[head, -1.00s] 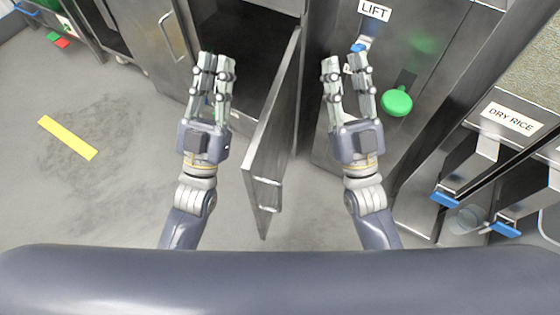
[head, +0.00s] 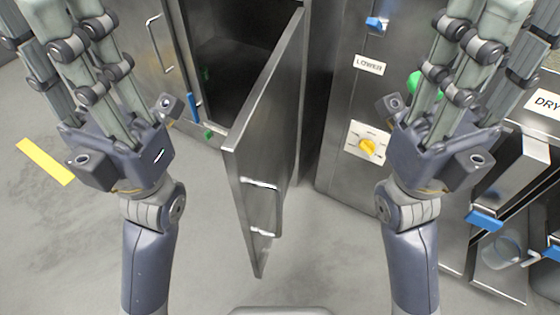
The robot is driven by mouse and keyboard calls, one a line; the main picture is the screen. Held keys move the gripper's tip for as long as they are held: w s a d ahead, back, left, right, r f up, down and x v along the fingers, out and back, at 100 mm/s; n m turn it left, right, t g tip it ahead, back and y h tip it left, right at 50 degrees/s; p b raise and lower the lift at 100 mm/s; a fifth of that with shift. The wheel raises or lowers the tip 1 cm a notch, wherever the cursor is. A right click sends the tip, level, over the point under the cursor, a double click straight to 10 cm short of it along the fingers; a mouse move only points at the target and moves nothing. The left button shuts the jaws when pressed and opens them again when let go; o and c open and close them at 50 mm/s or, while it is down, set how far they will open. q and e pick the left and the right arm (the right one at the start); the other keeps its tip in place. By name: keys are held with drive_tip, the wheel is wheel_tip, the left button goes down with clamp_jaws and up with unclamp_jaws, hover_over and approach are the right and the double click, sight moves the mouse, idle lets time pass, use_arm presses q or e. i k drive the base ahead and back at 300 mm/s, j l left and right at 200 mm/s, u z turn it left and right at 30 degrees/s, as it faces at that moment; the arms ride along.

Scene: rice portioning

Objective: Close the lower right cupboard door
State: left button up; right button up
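The lower right cupboard door (head: 262,130) is a grey metal panel standing wide open in the middle of the head view. Its hinge side is at the cupboard and its free edge points towards me. A bar handle (head: 276,210) is on its right-hand face near the free edge. The dark cupboard inside (head: 225,55) shows to its left. My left gripper (head: 55,18) is raised left of the door, fingers spread and empty. My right gripper (head: 505,18) is raised right of the door, also spread and empty. Neither appears to touch the door; some fingertips are cut off by the frame.
A neighbouring door with a handle (head: 160,45) is at the left. At the right stands a metal unit with a "LOWER" label (head: 369,65), a yellow knob (head: 367,146) and a green button (head: 414,84). Dispensers with blue levers (head: 484,219) are farther right. Floor beside the door is clear.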

sight(258, 152)
drive_tip(key=k+l, duration=0.2)
drive_tip(key=k+l+z, duration=0.1)
drive_tip(key=l, duration=0.3)
drive_tip(key=k+l+z, duration=0.1)
drive_tip(key=l, duration=0.25)
drive_tip(key=k+l, duration=0.3)
